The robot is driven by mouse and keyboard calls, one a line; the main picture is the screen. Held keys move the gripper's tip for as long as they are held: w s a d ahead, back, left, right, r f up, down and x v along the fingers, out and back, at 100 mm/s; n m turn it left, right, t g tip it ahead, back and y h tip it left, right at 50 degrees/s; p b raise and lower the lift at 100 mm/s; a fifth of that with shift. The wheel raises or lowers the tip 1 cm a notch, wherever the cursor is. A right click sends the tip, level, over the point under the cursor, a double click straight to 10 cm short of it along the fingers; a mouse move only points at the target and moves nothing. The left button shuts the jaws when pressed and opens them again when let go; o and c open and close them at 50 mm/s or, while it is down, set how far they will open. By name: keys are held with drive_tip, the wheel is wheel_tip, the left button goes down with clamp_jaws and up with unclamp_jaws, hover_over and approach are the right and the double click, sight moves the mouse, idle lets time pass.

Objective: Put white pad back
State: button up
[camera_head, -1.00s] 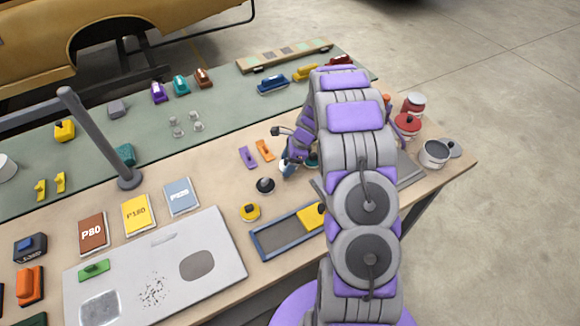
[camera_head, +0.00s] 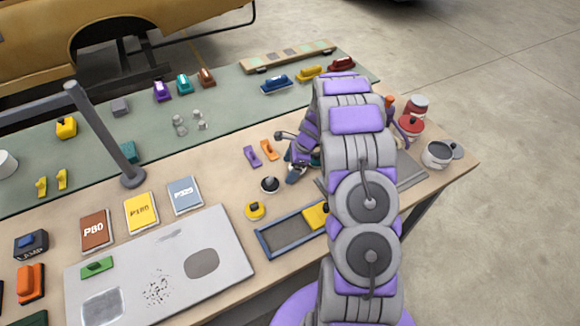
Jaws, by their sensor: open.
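A small round pad with a black top and a pale rim (camera_head: 270,185) sits on the tan bench; it may be the white pad, but the picture is too small to be sure. My gripper (camera_head: 290,157) is low over the bench, just up and right of this pad and apart from it. My gripper is open, and its fingers are partly hidden by my wrist. I see nothing held in it. A yellow round pad with a black knob (camera_head: 255,211) lies just below and left of the pale-rimmed pad.
A blue-framed tray (camera_head: 265,247) with a yellow block (camera_head: 316,215) lies in front. Purple (camera_head: 251,157) and orange clips (camera_head: 268,150) lie near my gripper. A grey post (camera_head: 105,140) rises left.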

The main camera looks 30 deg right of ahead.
drive_tip(key=d+r, duration=0.1)
drive_tip(key=d+r+p, duration=0.1)
drive_tip(key=d+r, duration=0.2)
drive_tip(key=r, duration=0.1)
drive_tip(key=shift+s+d, duration=0.35)
drive_tip(key=s+a+r+n+g+p, duration=0.1)
drive_tip(key=s+a+r+n, duration=0.25)
drive_tip(key=r, duration=0.45)
drive_tip(key=s+a+r+n+p, duration=0.1)
drive_tip(key=s+a+r+n, duration=0.1)
drive_tip(key=s+a+r, duration=0.35)
drive_tip(key=s+a+r+n+g+h, duration=0.2)
drive_tip(key=s+a+r+n, duration=0.45)
drive_tip(key=s+r, duration=0.2)
drive_tip(key=s+a+r+n+h, duration=0.1)
drive_tip(key=s+n, duration=0.4)
drive_tip(key=s, duration=0.5)
drive_tip(key=s+a+r+n+h, duration=0.1)
drive_tip(key=s+n, duration=0.4)
drive_tip(key=s, duration=0.6)
drive_tip(key=shift+s+a+r+g+b, duration=0.3)
drive_tip(key=shift+a+r+b, duration=0.1)
drive_tip(key=shift+a, duration=0.25)
